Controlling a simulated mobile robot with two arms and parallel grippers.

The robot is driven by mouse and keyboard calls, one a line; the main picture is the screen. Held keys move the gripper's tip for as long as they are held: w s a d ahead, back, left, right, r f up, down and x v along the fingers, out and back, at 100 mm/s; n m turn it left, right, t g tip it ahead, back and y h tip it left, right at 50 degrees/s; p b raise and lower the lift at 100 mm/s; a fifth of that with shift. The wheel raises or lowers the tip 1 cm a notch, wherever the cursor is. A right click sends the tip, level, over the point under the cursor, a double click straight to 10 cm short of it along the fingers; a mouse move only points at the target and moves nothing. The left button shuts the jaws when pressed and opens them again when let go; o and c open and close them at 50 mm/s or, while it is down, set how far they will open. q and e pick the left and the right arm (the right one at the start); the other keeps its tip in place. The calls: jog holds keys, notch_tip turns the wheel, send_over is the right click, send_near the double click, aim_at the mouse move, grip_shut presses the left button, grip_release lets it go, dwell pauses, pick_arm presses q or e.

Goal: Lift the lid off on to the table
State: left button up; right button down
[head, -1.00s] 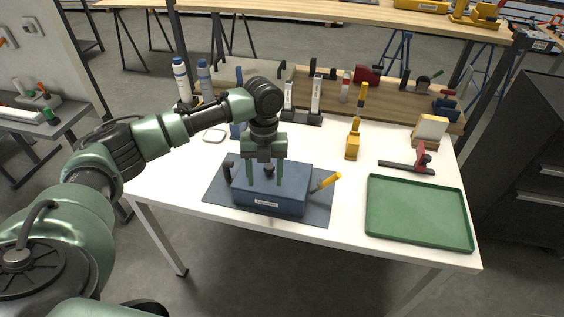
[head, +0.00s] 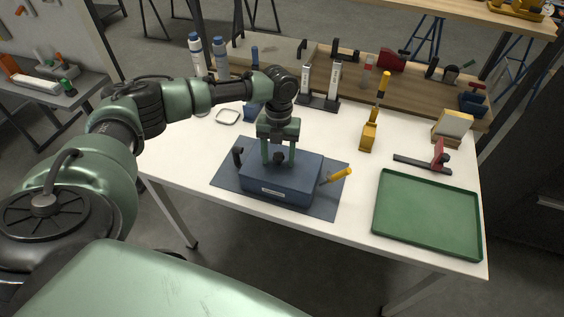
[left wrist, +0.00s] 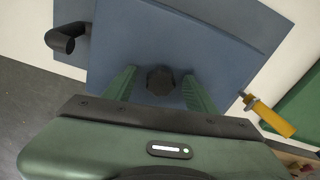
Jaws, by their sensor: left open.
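A blue-grey box with its lid (head: 302,163) on sits on a dark grey mat (head: 226,178) on the white table. The lid has a black knob (head: 280,158) on top, which also shows in the left wrist view (left wrist: 160,80). My left gripper (head: 279,157) is open above the lid, pointing down, with its green fingers on either side of the knob. In the left wrist view the fingers (left wrist: 158,88) are apart from the knob, with a gap on each side. My right gripper is not in view.
A black handle (head: 238,156) stands at the box's left, and a yellow-handled tool (head: 337,176) sticks out at its right. A green tray (head: 427,216) lies at the table's right. Bottles, a yellow tool (head: 369,136) and a red clamp (head: 438,157) stand farther back. The white table has bare room between mat and tray.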

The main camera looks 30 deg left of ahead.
pick_arm(q)
jog(key=c, duration=1.1)
jog(key=shift+r, duration=0.1)
grip_shut()
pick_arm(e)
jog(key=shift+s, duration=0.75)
